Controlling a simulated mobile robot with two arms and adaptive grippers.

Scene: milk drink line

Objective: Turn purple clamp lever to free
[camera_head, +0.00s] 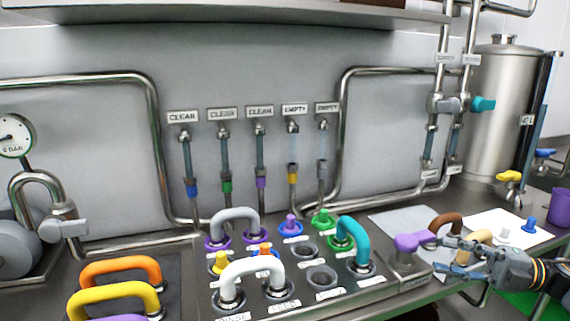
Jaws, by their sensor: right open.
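The purple clamp lever (408,242) sits on a small metal block at the right end of the port panel, with its rounded handle toward the right. My right gripper (447,256) comes in from the right with its fingers pointing left at the lever. It is open, with its fingertips close to the lever's handle end. I cannot tell whether they touch it. The label on the block is too small to read. My left gripper is not in view.
The port panel (352,290) left of the lever holds a white bend (252,267), a teal bend (354,236), a grey bend (236,214) and several coloured caps. A brown bend (446,222) lies behind my right gripper. A white sheet (490,222) with small parts lies behind it.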

